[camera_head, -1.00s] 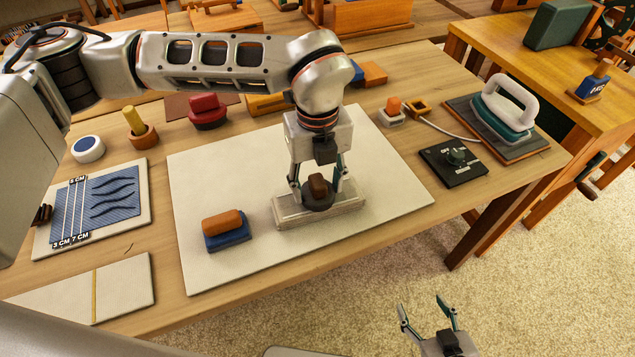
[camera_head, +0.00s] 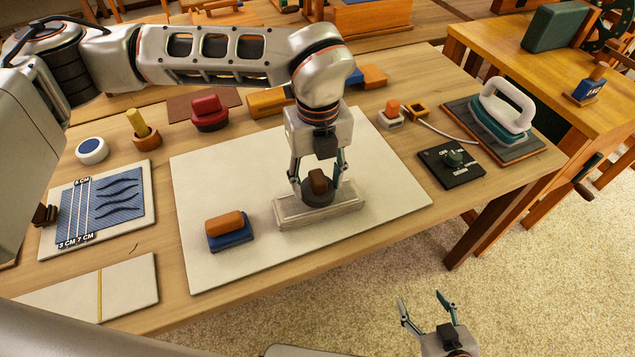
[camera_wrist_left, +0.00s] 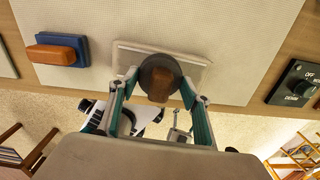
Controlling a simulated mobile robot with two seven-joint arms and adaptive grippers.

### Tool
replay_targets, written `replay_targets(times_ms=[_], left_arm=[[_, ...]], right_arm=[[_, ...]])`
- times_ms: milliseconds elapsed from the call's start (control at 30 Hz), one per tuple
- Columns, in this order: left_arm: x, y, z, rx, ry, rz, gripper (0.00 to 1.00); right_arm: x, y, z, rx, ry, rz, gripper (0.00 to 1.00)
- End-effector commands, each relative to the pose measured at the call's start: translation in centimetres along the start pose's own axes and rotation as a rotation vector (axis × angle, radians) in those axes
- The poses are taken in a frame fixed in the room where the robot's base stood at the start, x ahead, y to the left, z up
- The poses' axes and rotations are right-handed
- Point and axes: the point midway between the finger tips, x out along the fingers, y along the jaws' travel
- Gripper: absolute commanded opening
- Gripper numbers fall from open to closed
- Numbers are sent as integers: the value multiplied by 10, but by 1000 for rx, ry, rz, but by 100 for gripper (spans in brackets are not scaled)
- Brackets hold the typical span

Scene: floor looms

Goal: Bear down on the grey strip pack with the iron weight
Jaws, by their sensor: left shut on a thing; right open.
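The grey strip pack (camera_head: 345,205) lies flat on a pale board on the table, and it also shows in the left wrist view (camera_wrist_left: 195,67). The iron weight is a dark round block with a brown handle (camera_head: 318,182). It sits on top of the pack, towards its middle, and shows in the left wrist view (camera_wrist_left: 160,80). My left gripper (camera_head: 319,178) points down from above, shut on the weight's handle. I cannot tell how hard the weight presses. My right gripper (camera_head: 425,302) is open and empty, low over the carpet in front of the table.
The pale board (camera_head: 215,180) is mostly bare. A blue block with an orange handle (camera_head: 229,231) stands left of the pack. A dial box (camera_head: 452,164) and a clothes iron (camera_head: 500,115) on its pad are to the right. A red-handled block (camera_head: 209,112) stands behind.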

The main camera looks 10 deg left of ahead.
Motion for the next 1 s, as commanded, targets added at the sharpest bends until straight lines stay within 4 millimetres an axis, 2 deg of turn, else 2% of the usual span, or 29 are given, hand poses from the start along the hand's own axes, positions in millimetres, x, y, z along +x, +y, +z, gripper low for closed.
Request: replay_targets(times_ms=[33,500,1000], left_arm=[[-10,-1,1,0,-5,-4,6],[-49,-1,1,0,-5,-6,6],[-50,-1,1,0,-3,-5,6]], right_arm=[[-2,2,-8,-1,7,2,61],[-11,9,-36,-6,30,9,61],[-12,9,-36,-5,30,10,61]])
